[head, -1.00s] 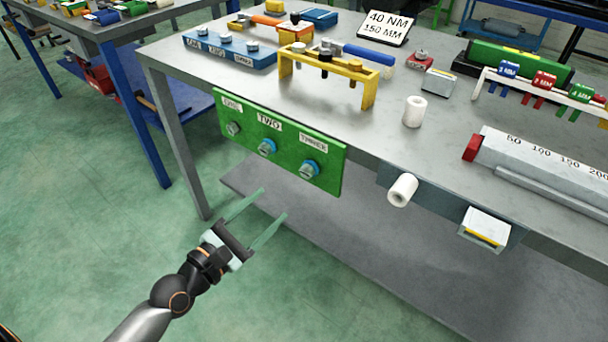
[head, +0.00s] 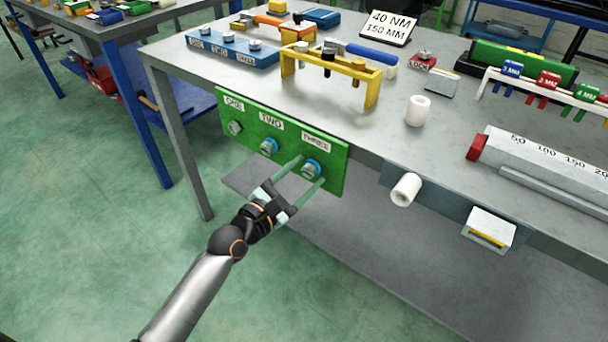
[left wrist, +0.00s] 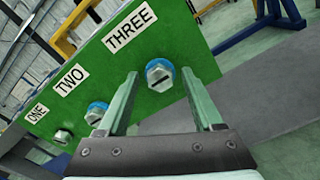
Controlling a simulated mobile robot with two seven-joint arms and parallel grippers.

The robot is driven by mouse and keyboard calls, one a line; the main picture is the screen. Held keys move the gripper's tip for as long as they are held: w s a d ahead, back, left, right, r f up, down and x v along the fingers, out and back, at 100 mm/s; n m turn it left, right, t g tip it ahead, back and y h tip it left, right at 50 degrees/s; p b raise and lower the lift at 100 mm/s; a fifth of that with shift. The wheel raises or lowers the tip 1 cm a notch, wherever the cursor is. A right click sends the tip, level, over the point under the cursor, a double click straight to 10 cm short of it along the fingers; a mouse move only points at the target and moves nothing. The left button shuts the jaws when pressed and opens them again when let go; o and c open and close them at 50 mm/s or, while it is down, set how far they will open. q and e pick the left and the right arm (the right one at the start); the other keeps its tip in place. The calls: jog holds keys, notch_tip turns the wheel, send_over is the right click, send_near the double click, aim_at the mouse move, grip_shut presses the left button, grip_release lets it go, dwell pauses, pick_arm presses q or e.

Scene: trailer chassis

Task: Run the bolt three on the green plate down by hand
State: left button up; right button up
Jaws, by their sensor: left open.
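The green plate (head: 284,152) hangs upright on the front of the grey bench, with labels ONE, TWO and THREE. Bolt three (head: 311,169) is a grey hex head with a blue ring behind it, below the THREE label. It also shows in the left wrist view (left wrist: 160,76). My left gripper (head: 311,171) is open and empty, its two fingers reaching toward bolt three, one on each side. In the left wrist view the fingertips lie to either side of the bolt head; whether they touch it I cannot tell. Bolt two (head: 268,147) also has a blue ring; bolt one (head: 235,128) shows none.
The bench top (head: 225,85) overhangs the plate. A yellow rack (head: 370,92) and a blue block (head: 232,50) stand above it. A white roll (head: 405,190) sticks out from the bench front at the right. The floor (head: 90,250) at the left is clear.

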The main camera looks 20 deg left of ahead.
pick_arm(q)
grip_shut()
dwell(0.5)
